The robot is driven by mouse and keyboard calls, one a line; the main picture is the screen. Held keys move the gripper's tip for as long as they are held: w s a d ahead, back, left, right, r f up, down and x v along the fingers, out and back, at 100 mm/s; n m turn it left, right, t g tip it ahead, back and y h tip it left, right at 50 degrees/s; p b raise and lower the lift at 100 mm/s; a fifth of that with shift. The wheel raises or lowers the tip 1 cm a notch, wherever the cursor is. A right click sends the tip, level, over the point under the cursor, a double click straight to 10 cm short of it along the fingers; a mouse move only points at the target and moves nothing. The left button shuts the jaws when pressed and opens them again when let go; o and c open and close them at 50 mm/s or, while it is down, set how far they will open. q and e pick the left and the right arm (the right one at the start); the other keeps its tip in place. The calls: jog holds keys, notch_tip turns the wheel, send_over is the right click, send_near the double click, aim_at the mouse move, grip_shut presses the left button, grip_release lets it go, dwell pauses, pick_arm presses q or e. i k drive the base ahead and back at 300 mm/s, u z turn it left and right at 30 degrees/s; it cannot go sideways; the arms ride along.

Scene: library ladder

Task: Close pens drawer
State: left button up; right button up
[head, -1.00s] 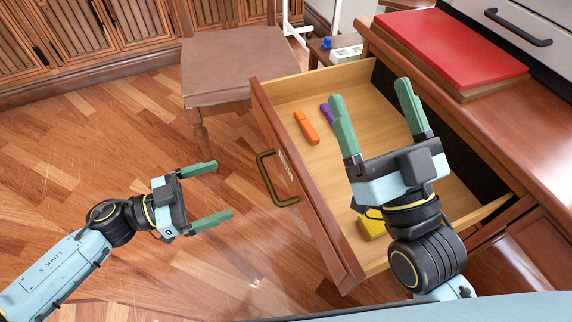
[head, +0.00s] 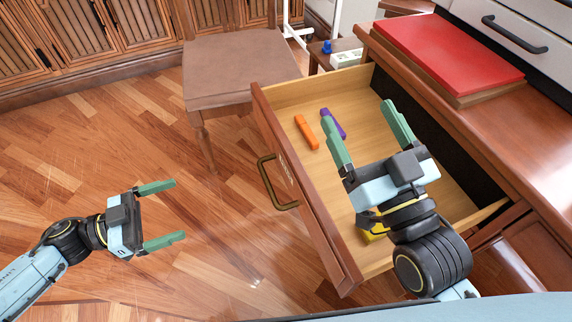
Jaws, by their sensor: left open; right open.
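The pens drawer (head: 308,222) is pulled well out from the wooden desk (head: 535,165). Its dark metal handle (head: 275,183) is on the front panel, facing left. Inside lie an orange pen-like item (head: 307,132), a purple one (head: 333,124) and a yellow item (head: 374,233) partly hidden by my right arm. My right gripper (head: 362,128) is open and empty, over the drawer's interior. My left gripper (head: 160,213) is open and empty over the floor, left of the handle and apart from it.
A red book (head: 445,50) lies on the desktop. A chair (head: 235,70) stands behind the drawer's far left side. A small side table with a blue-topped item (head: 327,46) is at the back. The floor left of the drawer is clear.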

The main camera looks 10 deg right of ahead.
aim_at(312, 178)
jog(key=k, duration=1)
